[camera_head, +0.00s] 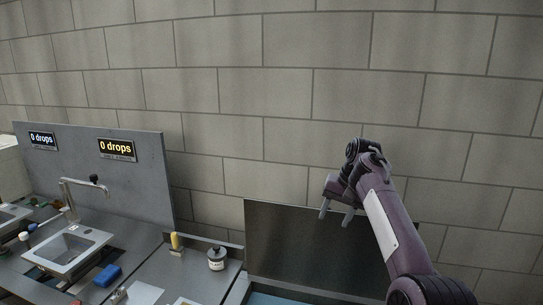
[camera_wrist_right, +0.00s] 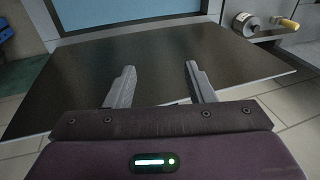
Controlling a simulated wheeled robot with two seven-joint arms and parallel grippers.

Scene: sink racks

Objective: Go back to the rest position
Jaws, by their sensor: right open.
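My right gripper (camera_head: 336,215) is raised in front of the dark panel at the right of the counter in the head view. Its two fingers are apart with nothing between them. In the right wrist view the gripper (camera_wrist_right: 158,82) also shows open and empty, with the dark panel (camera_wrist_right: 160,60) beyond the fingers. My left gripper is in neither view.
A sink (camera_head: 68,250) with a tap (camera_head: 82,184) stands at the left. A blue sponge (camera_head: 107,275), a yellow-handled tool (camera_head: 175,241) and a metal canister (camera_head: 216,259) sit on the counter. The dark panel (camera_head: 300,240) stands below my right gripper. A brick wall is behind.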

